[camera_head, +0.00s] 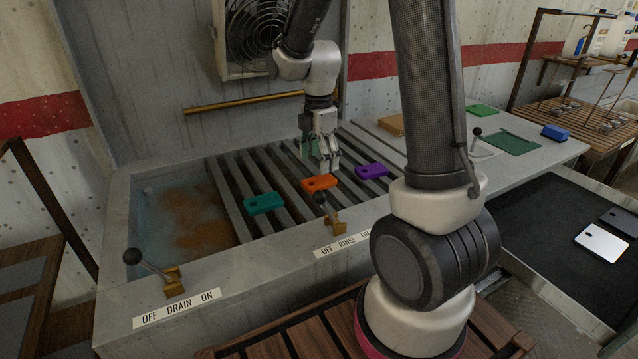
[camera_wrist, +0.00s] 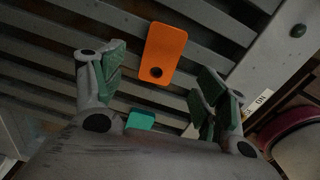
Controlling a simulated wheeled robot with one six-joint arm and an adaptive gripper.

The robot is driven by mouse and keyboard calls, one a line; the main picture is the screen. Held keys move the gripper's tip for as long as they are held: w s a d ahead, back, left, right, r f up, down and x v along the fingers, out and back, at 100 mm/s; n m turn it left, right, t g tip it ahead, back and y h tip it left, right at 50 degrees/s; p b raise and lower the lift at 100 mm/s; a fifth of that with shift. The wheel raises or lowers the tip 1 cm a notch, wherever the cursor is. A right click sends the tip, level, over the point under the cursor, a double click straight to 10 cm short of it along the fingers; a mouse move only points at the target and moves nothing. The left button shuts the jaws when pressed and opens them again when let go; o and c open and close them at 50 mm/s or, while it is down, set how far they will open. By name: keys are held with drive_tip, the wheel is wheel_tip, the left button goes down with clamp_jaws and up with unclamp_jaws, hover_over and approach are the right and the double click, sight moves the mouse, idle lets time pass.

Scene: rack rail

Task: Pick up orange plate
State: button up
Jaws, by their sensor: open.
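The orange plate (camera_head: 320,183) lies on the slatted rack, between a teal plate (camera_head: 265,203) and a purple plate (camera_head: 371,171). It has a small dark hole near one end. In the wrist view the orange plate (camera_wrist: 165,52) shows beyond the fingertips, roughly midway between them. My gripper (camera_head: 328,166) is just above and behind the orange plate in the head view. In the wrist view my gripper (camera_wrist: 160,75) has its fingers spread wide with nothing between them. A bit of a teal thing (camera_wrist: 140,119) shows below the orange plate there.
A rinse lever (camera_head: 322,199) stands in front of the orange plate on the basin's front ledge. A drain lever (camera_head: 150,265) is at the left, by the wet basin (camera_head: 170,215). A counter (camera_head: 540,150) with green boards and a blue block lies to the right.

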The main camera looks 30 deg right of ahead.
sight(319, 180)
wheel_tip(319, 180, down, 6)
drive_tip(key=shift+r, duration=0.1)
drive_tip(key=shift+c, duration=0.2)
drive_tip(key=c, duration=1.2)
